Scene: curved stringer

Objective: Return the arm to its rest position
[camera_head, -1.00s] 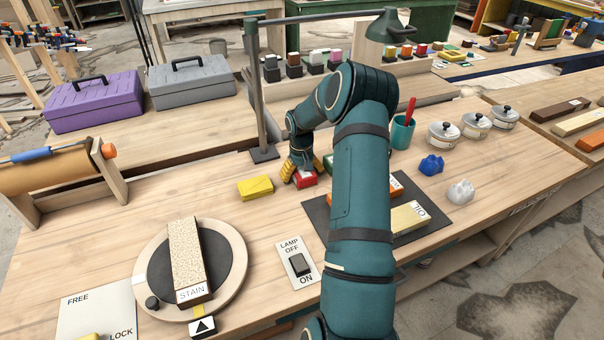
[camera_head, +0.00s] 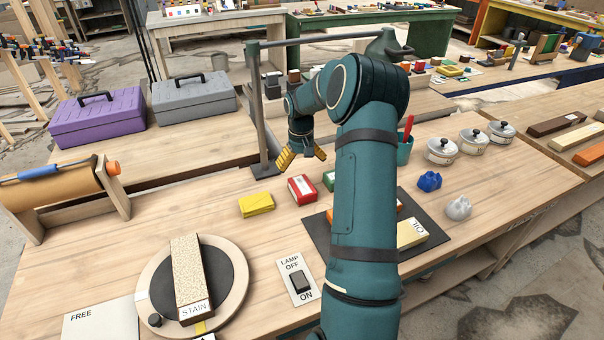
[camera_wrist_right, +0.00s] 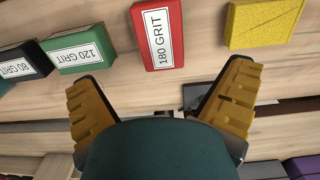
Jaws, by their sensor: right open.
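My right gripper (camera_head: 302,157) is open and empty, raised above the bench behind the red block. In the right wrist view its two yellow ribbed fingers (camera_wrist_right: 160,108) stand wide apart with nothing between them. The red 180 GRIT block (camera_head: 302,189) lies on the bench just in front of the gripper, apart from it; it also shows in the right wrist view (camera_wrist_right: 157,32). A yellow block (camera_head: 256,204) lies to its left and a green 120 GRIT block (camera_head: 329,180) to its right, partly hidden by my right arm. My left gripper is not in view.
A lamp post (camera_head: 257,110) stands close behind the gripper. A turntable (camera_head: 236,275) carries a STAIN block (camera_head: 190,275). A lamp switch plate (camera_head: 298,279), a dark mat (camera_head: 422,238), a teal cup (camera_head: 405,150) and several lidded pots surround my arm. Bare bench lies left of the yellow block.

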